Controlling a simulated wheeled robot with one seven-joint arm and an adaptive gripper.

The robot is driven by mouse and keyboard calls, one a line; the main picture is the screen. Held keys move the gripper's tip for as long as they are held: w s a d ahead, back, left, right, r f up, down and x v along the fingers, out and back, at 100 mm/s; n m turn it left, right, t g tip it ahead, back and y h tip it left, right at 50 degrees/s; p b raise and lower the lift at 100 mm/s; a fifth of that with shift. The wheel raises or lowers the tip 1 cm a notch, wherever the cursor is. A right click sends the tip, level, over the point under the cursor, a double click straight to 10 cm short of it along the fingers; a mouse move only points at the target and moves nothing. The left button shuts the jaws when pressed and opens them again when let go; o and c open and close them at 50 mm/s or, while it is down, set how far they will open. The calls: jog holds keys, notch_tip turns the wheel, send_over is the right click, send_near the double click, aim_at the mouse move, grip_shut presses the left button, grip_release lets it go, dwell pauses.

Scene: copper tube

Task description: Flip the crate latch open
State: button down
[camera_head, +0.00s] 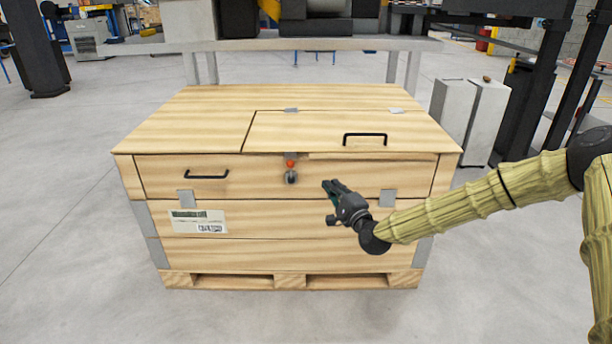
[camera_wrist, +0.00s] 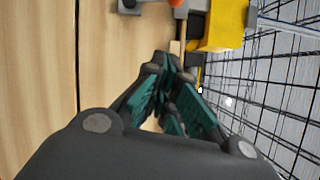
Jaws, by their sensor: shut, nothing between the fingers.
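A pale wooden crate (camera_head: 240,225) stands in the middle of the head view with its lid down. Its latch (camera_head: 291,176) is a small grey metal piece on the front, under the lid edge, with an orange-red knob (camera_head: 290,164) on top. In the wrist view the knob (camera_wrist: 176,3) is cut off by the top edge, beyond the fingertips. My gripper (camera_head: 331,190) is in front of the crate, to the right of the latch and slightly lower, apart from it in the picture. In the wrist view its teal-padded fingers (camera_wrist: 167,62) are shut and hold nothing.
The lid has a black handle (camera_head: 365,139), and another handle (camera_head: 206,174) sits on the front left. A grey workbench (camera_head: 300,44) stands behind the crate. White boxes (camera_head: 469,112) stand to the right. The floor at the left is clear.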

aim_at(291, 172)
jog(key=shift+w, duration=0.1)
jog(key=b+x, duration=0.1)
jog(key=x, duration=0.8)
jog(key=shift+w+a+f+b, duration=0.1)
jog(key=shift+a+f+b, duration=0.05)
jog(key=shift+b, duration=0.15)
jog(key=a, duration=0.2)
jog(key=shift+a+r, duration=0.25)
jog(key=shift+r, duration=0.05)
jog(key=shift+a+r+b, duration=0.2)
jog(key=shift+a+b, duration=0.1)
jog(key=shift+a, duration=0.45)
jog(key=shift+r, duration=0.1)
jog(key=shift+a+r+n+p, duration=0.1)
jog(key=shift+a+n+p, duration=0.1)
jog(key=shift+n+p, duration=0.25)
